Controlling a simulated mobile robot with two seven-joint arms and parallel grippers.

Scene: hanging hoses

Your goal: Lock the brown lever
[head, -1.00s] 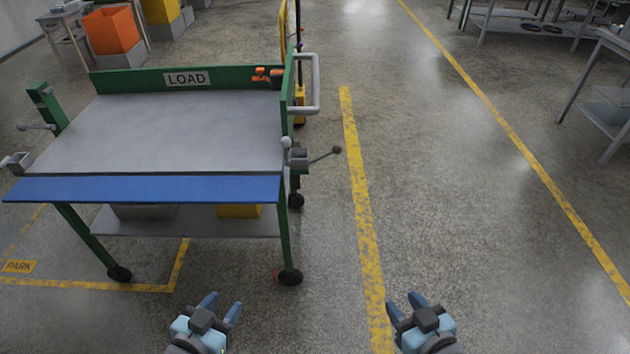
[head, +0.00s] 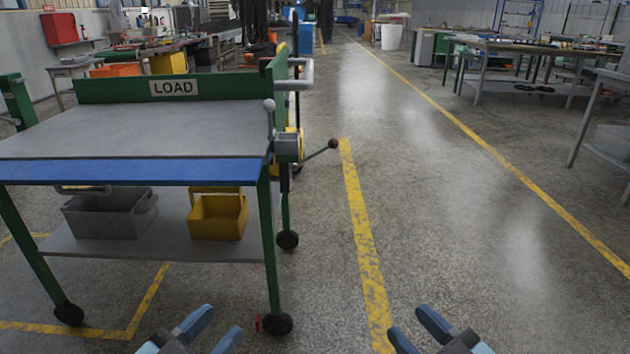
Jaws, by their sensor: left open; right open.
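A lever with a brown ball knob (head: 334,144) sticks out to the right from a grey block (head: 289,148) on the right side of the green cart. The lever slants slightly upward toward its knob. A second lever with a grey ball knob (head: 269,105) stands upright beside the same block. My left gripper (head: 218,325) is open and empty at the bottom, in front of the cart. My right gripper (head: 412,325) is open and empty at the bottom, over the yellow floor line. Both grippers are well apart from the levers.
The cart's grey top (head: 130,130) with a LOAD sign (head: 173,88) fills the left. Its lower shelf (head: 160,244) holds a grey bin (head: 110,213) and a yellow bin (head: 217,216). Floor right of the cart is clear. A workbench (head: 530,50) stands far right.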

